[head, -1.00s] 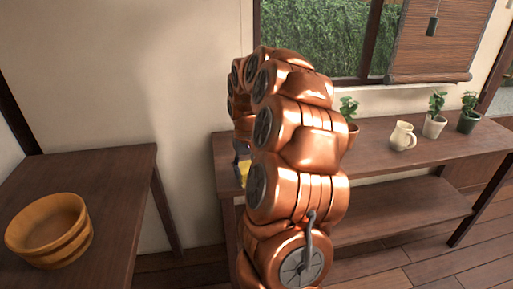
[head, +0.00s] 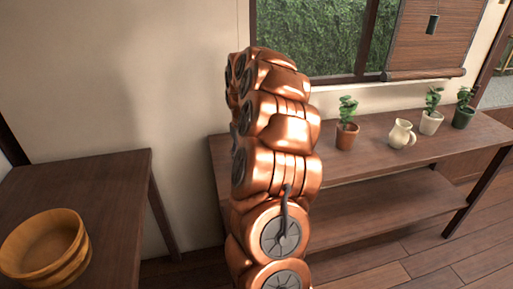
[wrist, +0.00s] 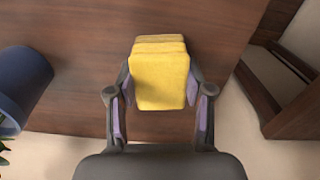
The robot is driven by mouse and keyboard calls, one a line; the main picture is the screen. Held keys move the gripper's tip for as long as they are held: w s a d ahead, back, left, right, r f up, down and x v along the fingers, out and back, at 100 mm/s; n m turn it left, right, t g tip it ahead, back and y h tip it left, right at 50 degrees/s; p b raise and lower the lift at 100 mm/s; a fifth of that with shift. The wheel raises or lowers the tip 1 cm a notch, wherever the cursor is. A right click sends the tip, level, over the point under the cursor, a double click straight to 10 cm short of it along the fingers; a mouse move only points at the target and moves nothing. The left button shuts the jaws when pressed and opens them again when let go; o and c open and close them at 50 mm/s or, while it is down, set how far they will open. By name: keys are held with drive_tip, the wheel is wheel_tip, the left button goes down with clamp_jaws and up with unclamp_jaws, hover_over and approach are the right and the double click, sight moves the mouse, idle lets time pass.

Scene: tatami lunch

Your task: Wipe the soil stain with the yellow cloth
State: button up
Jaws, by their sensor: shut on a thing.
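The yellow cloth (wrist: 160,78) is a thick folded block, seen in the wrist view between the two fingers of my gripper (wrist: 160,100). My gripper is shut on it, with a finger on each side. The cloth is over the dark wooden bench top (wrist: 85,70); I cannot tell whether it touches the wood. In the head view my own arm hides the gripper and the cloth. No soil stain can be made out in either view.
Potted plants (head: 347,130) and a cream jug (head: 401,134) stand along the bench (head: 375,160). A blue pot (wrist: 20,85) is left of my gripper in the wrist view. A wooden tub (head: 45,245) sits on the left table (head: 105,180).

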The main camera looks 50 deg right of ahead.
drive_tip(key=shift+w+d+r, duration=0.1)
drive_tip(key=shift+w+d, duration=0.35)
drive_tip(key=shift+w, duration=0.15)
drive_tip(key=shift+r+p, duration=1.25)
drive_tip(key=shift+r, duration=2.75)
drive_tip(key=w+a+n+p, duration=0.1)
drive_tip(key=w+a+p, duration=0.25)
drive_tip(key=a, duration=0.45)
drive_tip(key=w+a+n+p, duration=0.2)
drive_tip(key=w+a, duration=0.3)
drive_tip(key=a, duration=0.3)
drive_tip(key=w+a+f+n+p, duration=0.1)
drive_tip(key=a+p, duration=0.1)
drive_tip(key=a, duration=0.8)
drive_tip(key=w+a+f+n+p, duration=0.1)
drive_tip(key=a+f+p, duration=0.1)
drive_tip(key=a, duration=0.8)
drive_tip(key=shift+a, duration=0.15)
